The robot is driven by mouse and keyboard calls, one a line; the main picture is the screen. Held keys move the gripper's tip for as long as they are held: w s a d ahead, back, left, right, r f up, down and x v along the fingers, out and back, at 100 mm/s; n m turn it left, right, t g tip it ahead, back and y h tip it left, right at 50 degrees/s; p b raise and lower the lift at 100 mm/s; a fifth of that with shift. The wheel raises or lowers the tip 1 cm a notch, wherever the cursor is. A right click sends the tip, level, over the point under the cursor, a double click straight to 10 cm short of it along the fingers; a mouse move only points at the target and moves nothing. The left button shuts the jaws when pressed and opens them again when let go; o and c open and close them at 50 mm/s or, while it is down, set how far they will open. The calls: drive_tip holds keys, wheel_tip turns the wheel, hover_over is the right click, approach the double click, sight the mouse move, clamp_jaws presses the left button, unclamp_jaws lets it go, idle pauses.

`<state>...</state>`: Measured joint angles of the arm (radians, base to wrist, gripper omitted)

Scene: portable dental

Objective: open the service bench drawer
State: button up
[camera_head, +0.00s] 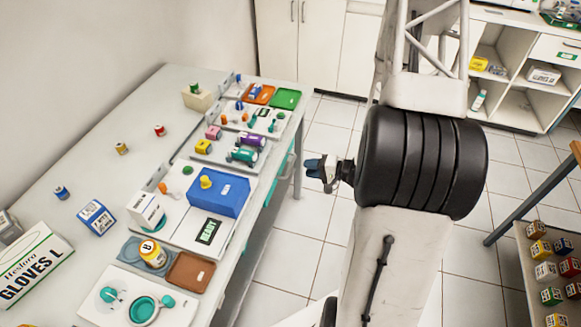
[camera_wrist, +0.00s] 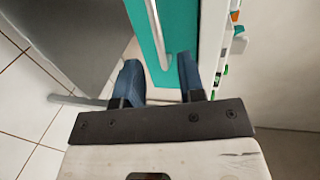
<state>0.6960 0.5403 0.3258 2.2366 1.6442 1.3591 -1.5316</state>
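The service bench (camera_head: 95,150) stands at the left in the head view. Its drawer (camera_head: 279,185) has a teal front on the bench's right side and looks closed; I see it at a steep angle. The drawer front (camera_wrist: 143,25) and its pale bar handle (camera_wrist: 158,35) show larger in the wrist view. My gripper (camera_head: 312,168) is beside the drawer front, apart from the bench top. Its two blue fingers are open and empty in the wrist view (camera_wrist: 159,66). The handle's near end appears between the fingertips there; I cannot tell the depth or any contact.
The bench top holds a blue box (camera_head: 218,194), a glove box (camera_head: 32,262), bottles and trays. A shelf with small boxes (camera_head: 544,270) stands at the right. White cabinets (camera_head: 310,40) line the back. Tiled floor (camera_head: 300,250) is free beside the bench.

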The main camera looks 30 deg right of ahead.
sight(290, 166)
drive_tip(key=shift+d+f, duration=0.15)
drive_tip(key=shift+w, duration=0.1)
idle(0.3)
drive_tip(key=shift+x, duration=3.85)
clamp_jaws()
